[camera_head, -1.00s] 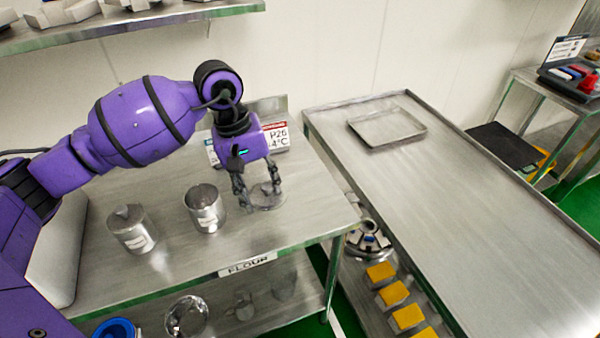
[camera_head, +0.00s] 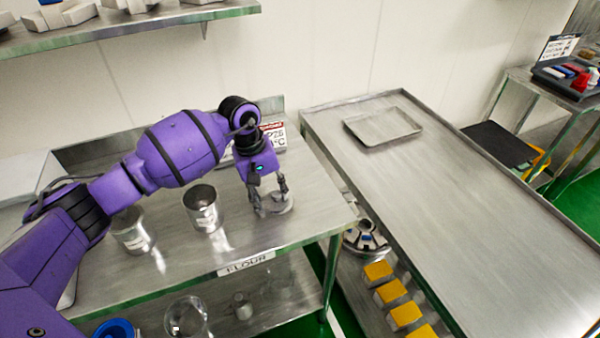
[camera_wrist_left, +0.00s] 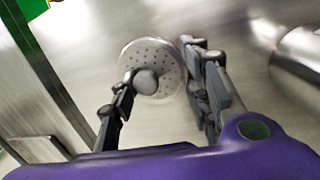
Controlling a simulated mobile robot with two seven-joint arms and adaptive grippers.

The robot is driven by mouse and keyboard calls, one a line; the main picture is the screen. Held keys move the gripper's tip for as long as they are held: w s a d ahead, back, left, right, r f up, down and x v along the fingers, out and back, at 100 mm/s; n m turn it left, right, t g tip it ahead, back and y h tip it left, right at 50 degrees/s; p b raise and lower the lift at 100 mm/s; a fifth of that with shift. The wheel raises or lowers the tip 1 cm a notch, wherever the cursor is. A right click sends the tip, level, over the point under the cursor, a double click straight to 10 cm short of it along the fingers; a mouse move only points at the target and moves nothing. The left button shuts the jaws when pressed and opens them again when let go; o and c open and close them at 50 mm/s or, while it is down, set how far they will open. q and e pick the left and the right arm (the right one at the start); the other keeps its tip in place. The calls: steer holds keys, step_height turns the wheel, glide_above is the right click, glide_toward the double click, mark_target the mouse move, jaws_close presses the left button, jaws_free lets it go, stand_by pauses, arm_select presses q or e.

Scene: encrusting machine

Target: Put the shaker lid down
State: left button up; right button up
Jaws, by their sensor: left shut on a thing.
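The shaker lid (camera_head: 284,207) is a round, grey metal disc at the right part of the flour table. In the left wrist view the lid (camera_wrist_left: 168,60) shows many small holes and a round knob in its middle. My left gripper (camera_head: 268,206) points down over the lid and is shut on its knob. In the left wrist view its fingers (camera_wrist_left: 160,85) stand on either side of the knob. The lid is very close to the tabletop; I cannot tell whether it touches. My right gripper is not in view.
An open metal can (camera_head: 202,208) stands left of the lid, with another can (camera_head: 133,232) farther left, partly behind my arm. A label sign (camera_head: 273,137) stands behind the gripper. A larger steel table (camera_head: 450,200) with a flat tray (camera_head: 384,126) is on the right.

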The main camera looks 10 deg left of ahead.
arm_select(q)
steer(key=shift+f, duration=0.15)
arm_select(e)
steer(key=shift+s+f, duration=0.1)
arm_select(q)
steer(key=shift+f+b, duration=0.4)
steer(key=shift+f, duration=0.15)
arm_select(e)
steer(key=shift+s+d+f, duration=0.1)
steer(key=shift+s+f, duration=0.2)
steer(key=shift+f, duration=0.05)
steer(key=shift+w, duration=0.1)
arm_select(q)
steer(key=o, duration=0.8)
steer(key=shift+s, duration=0.1)
steer(key=shift+c, duration=0.2)
steer(key=o, duration=0.3)
steer(key=shift+o, duration=0.2)
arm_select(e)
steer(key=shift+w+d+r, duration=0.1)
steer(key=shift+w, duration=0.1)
arm_select(q)
steer(key=shift+r, duration=0.1)
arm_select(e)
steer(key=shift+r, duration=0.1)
